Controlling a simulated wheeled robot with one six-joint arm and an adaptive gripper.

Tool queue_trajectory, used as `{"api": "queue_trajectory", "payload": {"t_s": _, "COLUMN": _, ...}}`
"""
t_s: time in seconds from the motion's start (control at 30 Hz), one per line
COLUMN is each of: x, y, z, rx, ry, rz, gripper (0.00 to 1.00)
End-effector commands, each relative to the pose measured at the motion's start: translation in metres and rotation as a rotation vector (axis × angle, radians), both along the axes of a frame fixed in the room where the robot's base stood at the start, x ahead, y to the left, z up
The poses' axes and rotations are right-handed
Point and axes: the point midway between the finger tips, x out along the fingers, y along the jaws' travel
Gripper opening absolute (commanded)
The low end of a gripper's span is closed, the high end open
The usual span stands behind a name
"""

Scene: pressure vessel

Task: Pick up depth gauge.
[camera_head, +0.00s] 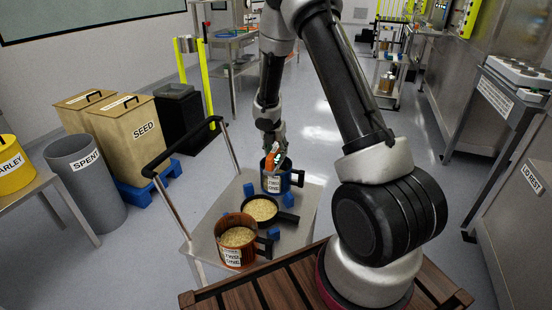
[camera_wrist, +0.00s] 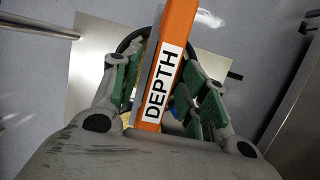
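The depth gauge is an orange bar with a white label reading DEPTH (camera_wrist: 163,82). My gripper (camera_head: 273,143) is above this pot, pointing down at the gauge. In the wrist view, my gripper's green-padded fingers (camera_wrist: 163,80) are on either side of the gauge, apart, with a visible gap at the left. The fingers look open. The gauge's lower end is hidden.
The metal cart top (camera_head: 233,197) also carries a black pan of grain (camera_head: 260,208), a copper pot of grain (camera_head: 237,238) and small blue blocks (camera_head: 273,233). The cart's handle (camera_head: 180,147) rises at the left. Bins and a grey SPENT drum (camera_head: 85,180) stand further left.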

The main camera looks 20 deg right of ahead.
Motion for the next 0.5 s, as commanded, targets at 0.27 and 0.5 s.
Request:
{"api": "queue_trajectory", "payload": {"t_s": 0.27, "x": 0.0000, "y": 0.0000, "z": 0.0000, "rx": 0.000, "ry": 0.000, "rz": 0.000, "gripper": 0.00}}
{"api": "queue_trajectory", "payload": {"t_s": 0.5, "x": 0.0003, "y": 0.0001, "z": 0.0008, "rx": 0.001, "ry": -0.001, "rz": 0.000, "gripper": 0.00}}
